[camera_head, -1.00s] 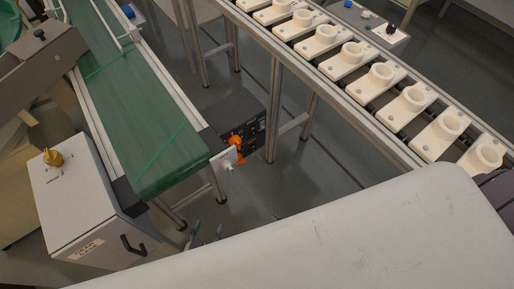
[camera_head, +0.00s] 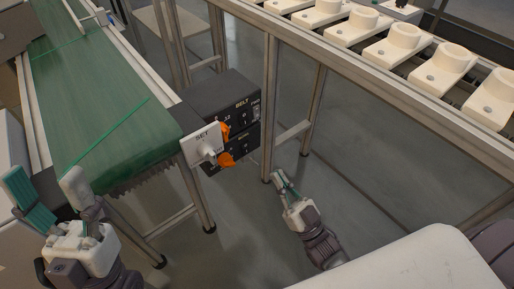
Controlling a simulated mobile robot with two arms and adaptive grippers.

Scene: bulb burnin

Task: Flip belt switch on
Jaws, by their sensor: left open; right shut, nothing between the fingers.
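A black control box (camera_head: 212,100) hangs beside the end of the green conveyor belt (camera_head: 95,115). Its face carries a "BELT" label and small markings; the belt switch itself is too small to make out clearly. Two orange parts (camera_head: 227,160) stick out at the box, partly behind a white "SET" plate (camera_head: 201,143) with a white knob. My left gripper (camera_head: 52,195) is open and empty at the lower left, by the belt's near end. My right gripper (camera_head: 281,184) is shut and empty, below and right of the box, apart from it.
A rail with several white holders (camera_head: 405,40) runs along the upper right on metal legs (camera_head: 270,115). A pale rounded surface (camera_head: 420,262) fills the lower right. Grey floor lies open between the conveyor and the rail.

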